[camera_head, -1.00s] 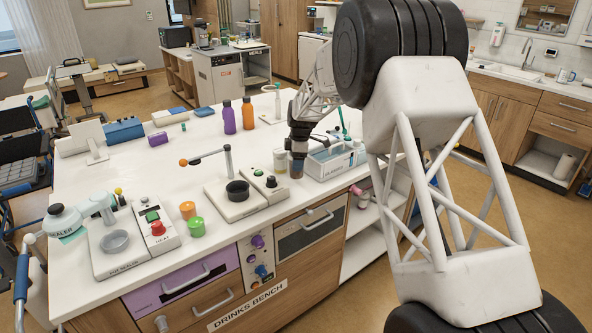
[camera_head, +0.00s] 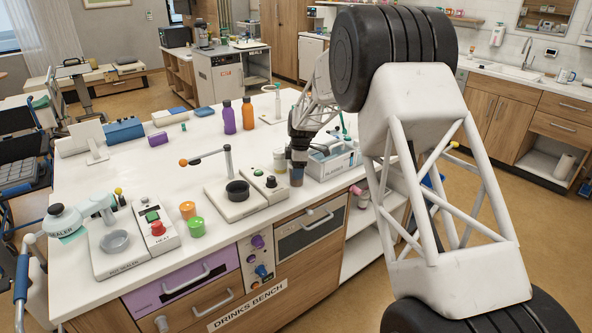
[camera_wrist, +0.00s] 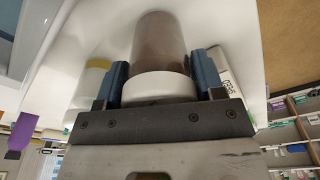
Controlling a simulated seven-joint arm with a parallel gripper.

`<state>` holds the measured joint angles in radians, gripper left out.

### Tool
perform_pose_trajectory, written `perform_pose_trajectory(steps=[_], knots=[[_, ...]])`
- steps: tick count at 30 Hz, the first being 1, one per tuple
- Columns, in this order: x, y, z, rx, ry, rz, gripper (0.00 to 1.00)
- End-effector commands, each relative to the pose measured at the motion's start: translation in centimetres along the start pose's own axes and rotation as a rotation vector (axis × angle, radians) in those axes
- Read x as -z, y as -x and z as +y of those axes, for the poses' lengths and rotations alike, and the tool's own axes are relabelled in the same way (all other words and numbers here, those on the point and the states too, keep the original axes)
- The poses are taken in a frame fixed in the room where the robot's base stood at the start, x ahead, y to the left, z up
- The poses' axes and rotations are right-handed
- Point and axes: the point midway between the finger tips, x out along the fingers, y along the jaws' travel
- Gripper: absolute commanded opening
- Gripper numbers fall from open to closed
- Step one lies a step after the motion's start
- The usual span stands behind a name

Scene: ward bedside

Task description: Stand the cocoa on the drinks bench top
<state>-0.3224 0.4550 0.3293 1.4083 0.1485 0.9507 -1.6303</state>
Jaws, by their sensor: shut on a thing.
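My gripper (camera_head: 298,160) is shut on the cocoa, a brown-filled jar (camera_head: 296,177) held upright near the front edge of the drinks bench top (camera_head: 140,150). In the wrist view the cocoa (camera_wrist: 158,42) shows its brown body and white lid between the blue fingers (camera_wrist: 160,82). I cannot tell whether its base touches the bench top.
A pale jar (camera_head: 280,160) stands just left of the cocoa. A white carrier (camera_head: 336,165) is close on its right. Purple (camera_head: 229,118) and orange bottles (camera_head: 248,114) stand behind; the bench middle is clear.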

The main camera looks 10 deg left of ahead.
Motion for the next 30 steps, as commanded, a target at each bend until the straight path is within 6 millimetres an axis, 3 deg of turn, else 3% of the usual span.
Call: perform_pose_trajectory(steps=[6,7,11,23,30], knots=[[0.0,-0.3,0.0,0.000,0.000,0.000,0.32],[0.0,-0.3,0.0,0.000,0.000,0.000,0.67],[0.0,-0.3,0.0,0.000,0.000,0.000,0.87],[0.0,0.0,0.0,0.000,0.000,0.000,0.88],[0.0,1.7,0.0,-0.002,0.000,0.000,0.88]])
